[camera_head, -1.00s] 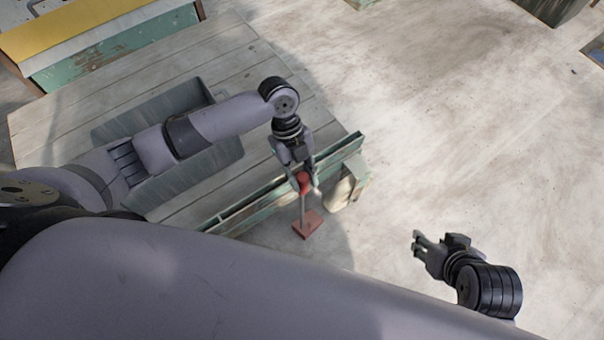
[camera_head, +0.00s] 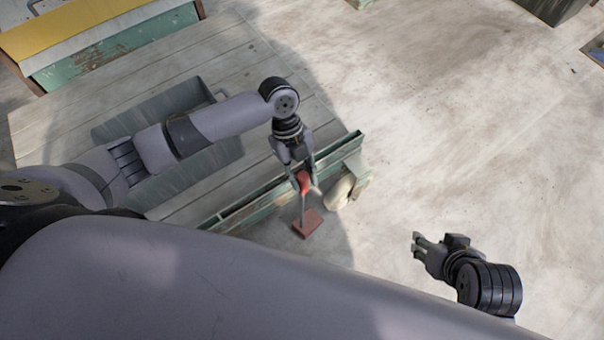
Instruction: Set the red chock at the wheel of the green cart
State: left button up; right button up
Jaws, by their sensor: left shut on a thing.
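The red chock (camera_head: 308,224) has a flat red block at the bottom and a thin upright rod with a red grip (camera_head: 303,182) on top. My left gripper (camera_head: 305,187) is shut on that grip. The green cart (camera_head: 350,160) has a grey plank deck and a green rail along its near edge. Its pale wheel (camera_head: 338,192) shows below the rail's right end. The block is to the left of the wheel with a gap between them. I cannot tell whether the block touches the floor. My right gripper (camera_head: 418,245) is open and empty, away to the right.
A grey bin (camera_head: 215,155) stands on the cart deck, partly behind my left arm. The concrete floor (camera_head: 450,120) to the right is clear.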

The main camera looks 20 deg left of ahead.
pick_arm(q)
jog(key=shift+f, duration=0.2)
grip_shut()
jog(key=o, duration=1.2)
grip_release()
jog(key=shift+c, duration=0.2)
jog(key=v, duration=1.2)
